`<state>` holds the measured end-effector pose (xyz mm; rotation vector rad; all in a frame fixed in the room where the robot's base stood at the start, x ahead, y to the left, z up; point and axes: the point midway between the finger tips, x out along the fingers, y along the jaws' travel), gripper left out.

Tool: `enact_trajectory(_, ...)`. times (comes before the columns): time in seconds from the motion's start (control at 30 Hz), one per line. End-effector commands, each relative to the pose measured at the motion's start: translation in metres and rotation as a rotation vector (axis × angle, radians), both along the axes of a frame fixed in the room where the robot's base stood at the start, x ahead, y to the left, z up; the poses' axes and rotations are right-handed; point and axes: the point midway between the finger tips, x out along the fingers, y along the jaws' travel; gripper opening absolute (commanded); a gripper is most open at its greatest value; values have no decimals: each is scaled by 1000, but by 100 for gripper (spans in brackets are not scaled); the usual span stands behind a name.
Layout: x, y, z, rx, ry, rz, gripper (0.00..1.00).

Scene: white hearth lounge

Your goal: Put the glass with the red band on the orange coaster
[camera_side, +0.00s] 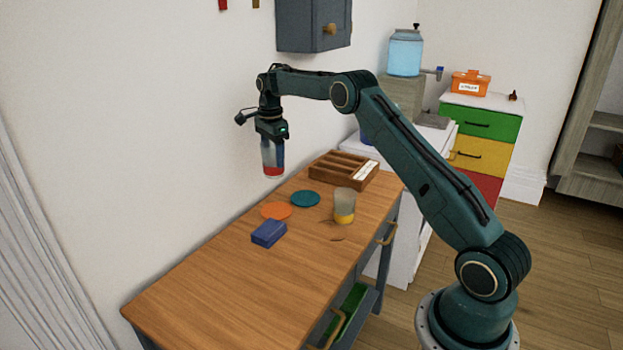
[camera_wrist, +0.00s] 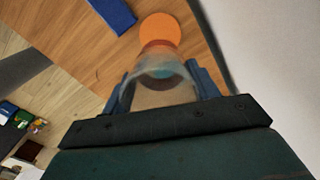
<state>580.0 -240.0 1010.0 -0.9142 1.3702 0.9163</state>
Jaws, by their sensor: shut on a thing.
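My gripper (camera_side: 272,146) is shut on the glass with the red band (camera_side: 273,171) and holds it upright in the air above the wooden table. The red band is at the glass's lower end. In the wrist view the glass (camera_wrist: 160,88) sits between the two blue fingers of my gripper (camera_wrist: 165,85). The orange coaster (camera_side: 276,211) lies flat and empty on the table, below the held glass in the side view. In the wrist view the orange coaster (camera_wrist: 160,28) shows just beyond the glass.
A teal coaster (camera_side: 305,199) lies beside the orange one. A blue block (camera_side: 268,234) lies nearer the front. A glass with a yellow band (camera_side: 344,205) stands to the right. A wooden divided tray (camera_side: 326,176) is at the back. The table's front left (camera_side: 215,295) is clear.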

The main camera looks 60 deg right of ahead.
Motion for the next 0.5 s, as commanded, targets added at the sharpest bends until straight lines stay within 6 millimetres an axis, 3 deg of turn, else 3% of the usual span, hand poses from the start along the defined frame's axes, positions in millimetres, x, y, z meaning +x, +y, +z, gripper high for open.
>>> enact_trajectory(0.3, 0, 0, -60, 1, 2, 0, 32)
enact_trajectory(0.5, 0, 0, -80, 0, 0, 0, 32)
